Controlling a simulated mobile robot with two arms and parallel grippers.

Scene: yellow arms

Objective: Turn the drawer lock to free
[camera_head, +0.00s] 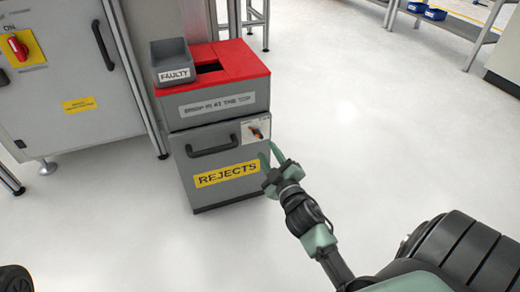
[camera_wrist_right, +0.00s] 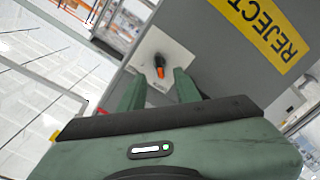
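The drawer lock (camera_head: 257,132) is a small black knob with an orange tip on a white plate at the upper right of the grey REJECTS drawer (camera_head: 222,157). In the right wrist view the lock knob (camera_wrist_right: 160,66) is ahead of the fingertips, on its white plate (camera_wrist_right: 172,50). My right gripper (camera_head: 268,152) is just below and right of the lock in the head view. Its two green fingers (camera_wrist_right: 160,85) are spread apart with nothing between them, and it appears not to touch the knob. My left gripper is not in view.
The cabinet has a red top (camera_head: 238,60) with a grey FAULTY bin (camera_head: 173,62) on it. A black drawer handle (camera_head: 212,147) sticks out left of the lock. A grey machine cabinet (camera_head: 60,100) stands to the left.

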